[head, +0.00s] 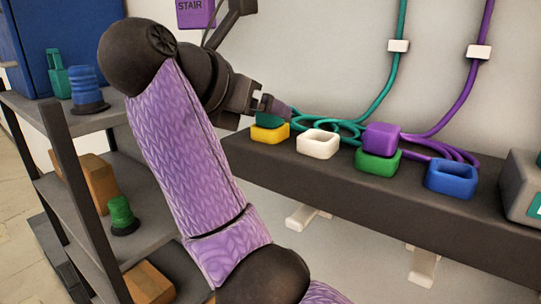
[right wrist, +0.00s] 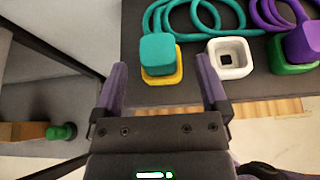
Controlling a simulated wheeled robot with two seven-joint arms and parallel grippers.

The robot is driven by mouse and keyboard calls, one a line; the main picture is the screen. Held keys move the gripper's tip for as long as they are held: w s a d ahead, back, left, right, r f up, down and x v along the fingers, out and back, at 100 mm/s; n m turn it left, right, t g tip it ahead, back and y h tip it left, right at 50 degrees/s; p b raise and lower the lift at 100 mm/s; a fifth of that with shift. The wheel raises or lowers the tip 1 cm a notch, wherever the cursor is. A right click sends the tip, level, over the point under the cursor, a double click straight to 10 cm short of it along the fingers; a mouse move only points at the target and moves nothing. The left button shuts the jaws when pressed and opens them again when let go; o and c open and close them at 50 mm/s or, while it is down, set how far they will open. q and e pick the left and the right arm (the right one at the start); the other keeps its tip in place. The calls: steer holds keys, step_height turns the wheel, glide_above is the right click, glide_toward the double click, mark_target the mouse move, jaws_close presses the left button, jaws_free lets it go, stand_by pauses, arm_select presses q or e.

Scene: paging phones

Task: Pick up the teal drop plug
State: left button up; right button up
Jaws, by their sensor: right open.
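The teal drop plug (right wrist: 158,48) is a rounded block sitting on the yellow socket (right wrist: 165,80) in the right wrist view. In the head view the plug (head: 270,119) is partly hidden behind my gripper, above the yellow socket (head: 270,133). My right gripper (right wrist: 161,68) is open, with one finger to each side of the plug's near part and a gap on both sides. It also shows in the head view (head: 281,108), at the plug. My left gripper is not in view.
The dark shelf also carries a white socket (head: 318,144), a purple plug (head: 381,137) on a green socket (head: 378,162), and a blue socket (head: 451,177). Coiled teal (head: 386,84) and purple cables lie behind. A grey rack (head: 140,149) stands left.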

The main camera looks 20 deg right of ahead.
steer(key=shift+f, duration=0.15)
steer(key=shift+w+d, duration=0.2)
steer(key=shift+d, duration=0.05)
steer(key=p+x, duration=0.1)
steer(key=x, duration=0.3)
steer(key=shift+w+d+r+p, duration=0.25)
steer(key=shift+w+d+p, duration=0.1)
steer(key=shift+p, duration=0.05)
steer(key=shift+a, duration=0.1)
steer(key=shift+c, duration=0.4)
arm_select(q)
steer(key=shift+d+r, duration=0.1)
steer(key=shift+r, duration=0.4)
arm_select(e)
jaws_close()
